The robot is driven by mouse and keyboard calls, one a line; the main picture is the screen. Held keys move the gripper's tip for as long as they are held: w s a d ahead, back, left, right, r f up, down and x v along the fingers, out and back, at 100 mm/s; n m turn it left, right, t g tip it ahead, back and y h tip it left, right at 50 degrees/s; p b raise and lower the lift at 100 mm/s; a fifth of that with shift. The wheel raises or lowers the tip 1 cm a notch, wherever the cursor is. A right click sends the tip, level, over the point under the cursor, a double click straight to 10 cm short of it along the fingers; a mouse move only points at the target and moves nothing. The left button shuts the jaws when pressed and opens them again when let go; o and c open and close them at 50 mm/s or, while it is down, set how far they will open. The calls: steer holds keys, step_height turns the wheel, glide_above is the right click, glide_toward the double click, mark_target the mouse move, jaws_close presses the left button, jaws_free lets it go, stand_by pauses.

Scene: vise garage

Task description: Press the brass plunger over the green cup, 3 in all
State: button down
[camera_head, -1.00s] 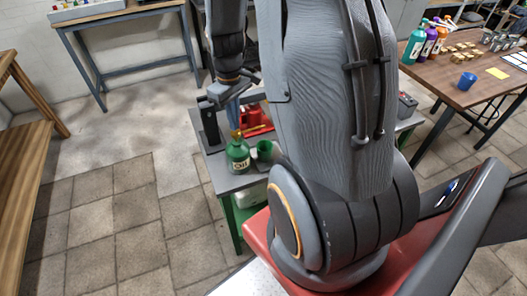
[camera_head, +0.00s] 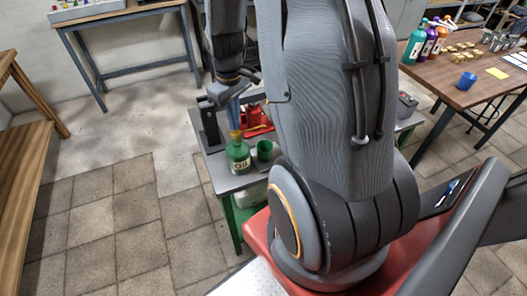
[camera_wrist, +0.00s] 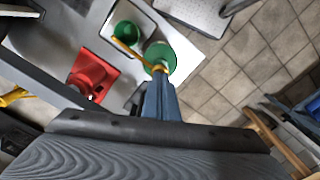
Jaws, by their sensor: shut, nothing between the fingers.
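A green oil bottle (camera_head: 238,158) with a white label stands upright on the grey bench top. It also shows from above in the wrist view (camera_wrist: 166,53). Its brass plunger (camera_wrist: 160,69) sits on top, mostly hidden by my fingers, and its yellow spout (camera_wrist: 127,49) reaches toward the green cup. The green cup (camera_head: 265,150) stands beside the bottle; in the wrist view (camera_wrist: 127,34) it is open upward, by the spout's end. My gripper (camera_head: 235,128) is shut and empty, pointing down with its fingertips at the plunger. I cannot tell for sure whether they touch it.
A red object (camera_wrist: 92,77) sits on the bench near the bottle, and a dark upright post (camera_head: 210,125) stands left of it. A wooden table (camera_head: 455,90) with bottles and a blue cup is at the right. The tiled floor at left is clear.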

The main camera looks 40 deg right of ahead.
steer(key=shift+f, duration=0.15)
steer(key=shift+f+b, duration=0.65)
steer(key=shift+f, duration=0.55)
steer(key=shift+r, duration=0.1)
steer(key=shift+r+p, duration=1.15)
steer(key=shift+r, duration=0.1)
steer(key=shift+f, duration=0.2)
